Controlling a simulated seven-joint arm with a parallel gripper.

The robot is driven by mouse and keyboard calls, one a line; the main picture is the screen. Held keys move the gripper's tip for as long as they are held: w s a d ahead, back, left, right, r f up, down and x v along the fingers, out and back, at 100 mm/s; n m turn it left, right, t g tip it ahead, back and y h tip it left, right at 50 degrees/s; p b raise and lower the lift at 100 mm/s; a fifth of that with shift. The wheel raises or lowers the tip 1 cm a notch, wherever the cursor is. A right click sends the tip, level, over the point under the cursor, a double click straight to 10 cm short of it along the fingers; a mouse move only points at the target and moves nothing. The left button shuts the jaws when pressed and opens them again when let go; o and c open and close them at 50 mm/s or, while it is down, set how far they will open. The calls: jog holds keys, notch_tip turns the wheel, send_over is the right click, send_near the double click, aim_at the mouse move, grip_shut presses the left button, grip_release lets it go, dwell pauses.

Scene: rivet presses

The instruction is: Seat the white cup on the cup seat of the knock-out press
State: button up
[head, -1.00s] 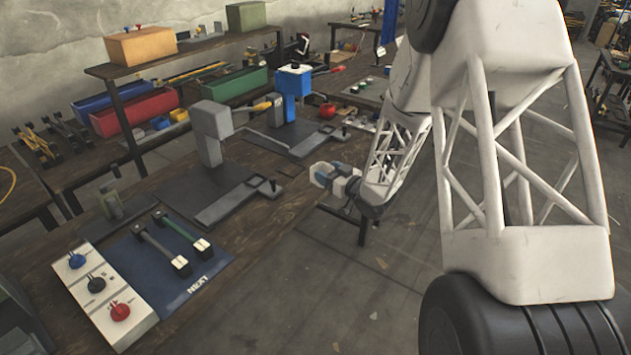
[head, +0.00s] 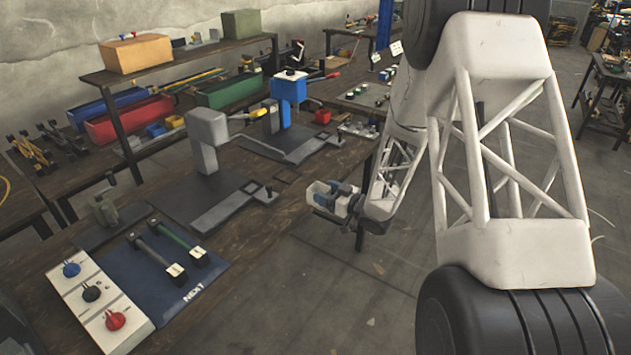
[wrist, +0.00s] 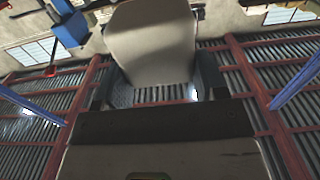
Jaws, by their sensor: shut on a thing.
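My gripper (head: 327,194) is beyond the bench's front edge, over the floor, to the right of the grey press. It is shut on a pale, whitish cup (head: 317,190). A grey press (head: 208,130) with a yellow handle and a blue press (head: 289,92) stand on dark plates on the bench. I cannot tell which is the knock-out press, and no cup seat is clearly made out.
A control panel (head: 97,305) with blue, black and red knobs and a blue mat (head: 175,283) with two bars lie at the near end of the bench. Red (head: 128,120) and green (head: 228,91) bins stand behind. The floor below my gripper is clear.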

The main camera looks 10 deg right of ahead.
jog(key=w, duration=0.9)
jog(key=w+f, duration=0.1)
jog(key=w, duration=0.3)
jog(key=shift+w+f, duration=0.1)
jog(key=shift+w, duration=0.05)
jog(key=shift+w, duration=0.8)
jog(key=shift+d+f, duration=0.1)
jog(key=shift+f, duration=1.55)
jog(key=shift+f, duration=0.15)
jog(key=o, duration=1)
jog(key=shift+v, duration=3.85)
